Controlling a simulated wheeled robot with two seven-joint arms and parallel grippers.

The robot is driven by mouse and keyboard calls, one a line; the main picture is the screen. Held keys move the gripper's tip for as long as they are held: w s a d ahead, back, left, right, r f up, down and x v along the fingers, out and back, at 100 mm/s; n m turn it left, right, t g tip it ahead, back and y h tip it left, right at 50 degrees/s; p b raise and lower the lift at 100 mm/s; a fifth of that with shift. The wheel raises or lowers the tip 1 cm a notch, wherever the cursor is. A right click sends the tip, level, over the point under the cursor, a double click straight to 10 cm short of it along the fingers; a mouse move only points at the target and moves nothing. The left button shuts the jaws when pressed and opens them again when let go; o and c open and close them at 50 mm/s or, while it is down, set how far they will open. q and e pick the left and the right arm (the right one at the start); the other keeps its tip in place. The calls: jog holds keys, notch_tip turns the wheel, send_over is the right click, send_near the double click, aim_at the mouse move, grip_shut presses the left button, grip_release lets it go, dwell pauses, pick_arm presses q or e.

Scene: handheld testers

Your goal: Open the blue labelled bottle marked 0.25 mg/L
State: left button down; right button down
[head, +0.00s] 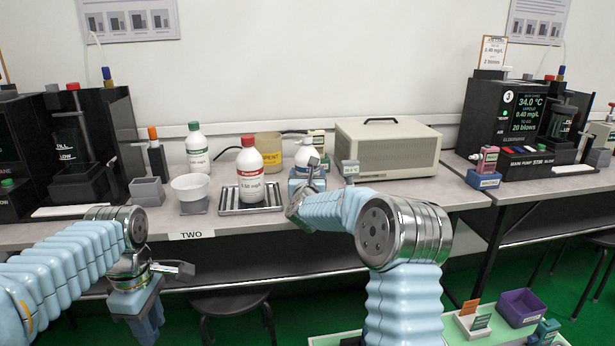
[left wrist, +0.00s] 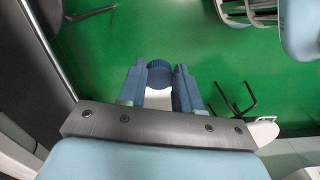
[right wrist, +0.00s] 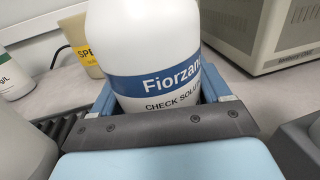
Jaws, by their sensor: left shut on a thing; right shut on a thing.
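The blue-labelled white bottle (head: 306,154) stands at the back middle of the bench; its top looks white, with no blue cap showing on it. In the right wrist view the bottle (right wrist: 145,35) reads "Fiorzan…" and "CHECK SOLU…"; no 0.25 mg/L marking is readable. My right gripper (head: 307,180) is shut around the bottle, a finger on either side. My left gripper (head: 145,325) points down in front of the bench, away from the bottle. In the left wrist view a round ridged blue cap (left wrist: 160,72) sits between its fingers, over the green floor.
A red-capped bottle (head: 250,168) stands on a ribbed rack (head: 230,206) left of the blue-labelled one. A green-capped bottle (head: 197,148), yellow beaker (head: 268,148) and white bowl (head: 192,186) are near. A beige box (head: 385,150) stands to the right.

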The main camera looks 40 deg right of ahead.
pick_arm(q)
jog(key=shift+f, duration=0.1)
pick_arm(e)
grip_release()
pick_arm(q)
jog(key=shift+r+p, duration=0.35)
jog(key=shift+p, duration=0.05)
pick_arm(e)
jog(key=shift+r, duration=0.2)
pick_arm(q)
notch_tip(320, 180, down, 4)
jog(key=b, duration=0.3)
jog(key=shift+r+b, duration=0.25)
jog(key=shift+b, duration=0.05)
pick_arm(e)
jog(key=v, duration=1.1)
jog(key=shift+s+a+f, duration=0.1)
jog(key=shift+f, duration=0.05)
jog(key=shift+s+a, duration=0.25)
jog(key=shift+s, duration=0.05)
